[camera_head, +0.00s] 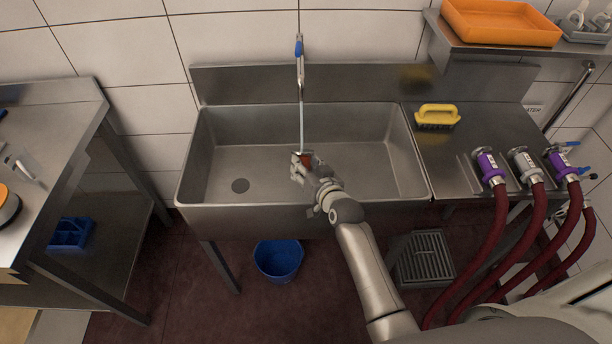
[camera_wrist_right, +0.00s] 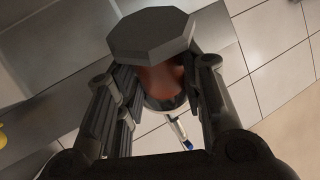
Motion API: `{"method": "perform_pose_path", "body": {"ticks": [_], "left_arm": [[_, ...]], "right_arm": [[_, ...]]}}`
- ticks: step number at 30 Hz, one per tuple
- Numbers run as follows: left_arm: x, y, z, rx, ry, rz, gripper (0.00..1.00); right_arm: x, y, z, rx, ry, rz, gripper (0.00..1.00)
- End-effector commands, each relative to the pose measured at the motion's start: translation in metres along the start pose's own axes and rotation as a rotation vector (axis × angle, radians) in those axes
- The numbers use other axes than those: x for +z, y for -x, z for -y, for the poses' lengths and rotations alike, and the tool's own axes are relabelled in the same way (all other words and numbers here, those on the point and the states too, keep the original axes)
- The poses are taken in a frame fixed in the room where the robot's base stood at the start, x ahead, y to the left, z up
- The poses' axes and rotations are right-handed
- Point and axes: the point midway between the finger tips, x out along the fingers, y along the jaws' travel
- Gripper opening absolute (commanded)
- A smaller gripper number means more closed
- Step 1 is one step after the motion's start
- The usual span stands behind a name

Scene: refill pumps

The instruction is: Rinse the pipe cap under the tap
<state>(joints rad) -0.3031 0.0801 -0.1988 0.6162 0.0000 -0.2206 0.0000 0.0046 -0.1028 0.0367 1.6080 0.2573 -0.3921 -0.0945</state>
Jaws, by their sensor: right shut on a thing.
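The tap (camera_head: 299,62) with a blue tip stands at the back of the sink, and a thin stream of water runs straight down from it. My right gripper (camera_head: 303,160) is over the sink basin at the lower end of the stream, shut on the pipe cap (camera_head: 307,159). In the right wrist view, the pipe cap (camera_wrist_right: 150,34) has a dark grey eight-sided face and a reddish-brown part below it between the fingers. The fingers hide part of it. The tap (camera_wrist_right: 180,130) shows beyond it there. My left gripper is not in view.
The steel sink (camera_head: 230,160) is otherwise empty, with a drain at its left. A yellow brush (camera_head: 437,115) and several hose couplings (camera_head: 487,166) are on the right counter. An orange tray (camera_head: 500,22) is on the shelf above. A blue bucket (camera_head: 278,262) stands on the floor.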

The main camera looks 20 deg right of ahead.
Motion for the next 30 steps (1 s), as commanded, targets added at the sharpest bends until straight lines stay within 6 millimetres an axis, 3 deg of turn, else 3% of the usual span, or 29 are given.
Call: {"method": "perform_pose_path", "body": {"ticks": [18,30], "left_arm": [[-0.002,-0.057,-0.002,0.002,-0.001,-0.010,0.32],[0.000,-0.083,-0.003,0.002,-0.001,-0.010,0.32]], "right_arm": [[-0.005,-0.060,-0.022,0.000,0.000,-0.004,0.00],[-0.011,-0.096,-0.035,-0.001,0.000,-0.004,0.00]]}}
